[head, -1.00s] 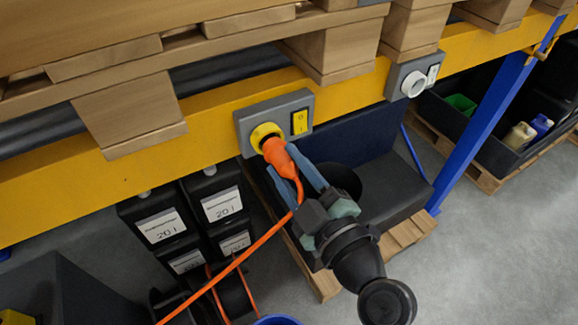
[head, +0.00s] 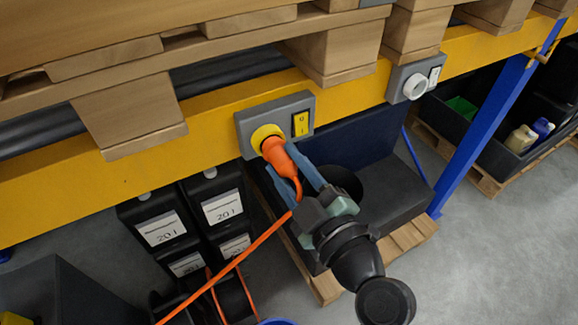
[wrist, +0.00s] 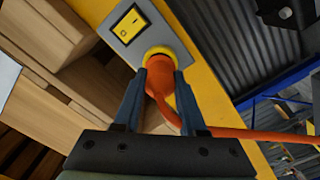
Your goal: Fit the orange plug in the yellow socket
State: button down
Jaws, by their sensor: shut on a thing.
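The orange plug (head: 277,155) has its front end at the yellow socket (head: 262,134) on a grey box fixed to the yellow beam. In the wrist view the plug (wrist: 160,72) meets the yellow socket ring (wrist: 158,53) with no gap that I can see; how deep it sits is hidden. My gripper (head: 299,173) is shut on the plug, one blue finger on each side of it. In the wrist view my gripper (wrist: 160,88) holds the plug's body between its fingers. An orange cable (head: 228,270) runs from the plug down to the lower left.
A yellow switch (head: 300,124) is beside the socket. A grey box with a white socket (head: 415,87) is farther right on the beam. Wooden pallet blocks (head: 130,112) overhang above. Black canisters (head: 165,232) stand below left. A blue upright (head: 490,115) is at right.

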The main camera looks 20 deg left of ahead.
jog(key=shift+w+a+b, duration=0.45)
jog(key=shift+a+b, duration=0.15)
jog(key=shift+b, duration=0.05)
dwell(0.9)
jog(key=shift+c, duration=2)
grip_release()
jog(key=shift+a, duration=0.1)
jog(key=shift+d, duration=0.2)
jog(key=shift+s+d+f, duration=0.1)
jog(key=shift+s+d, duration=0.05)
jog(key=shift+d, duration=0.05)
jog(key=b+v, duration=0.3)
jog(key=v, duration=0.5)
jog(key=shift+s, duration=0.15)
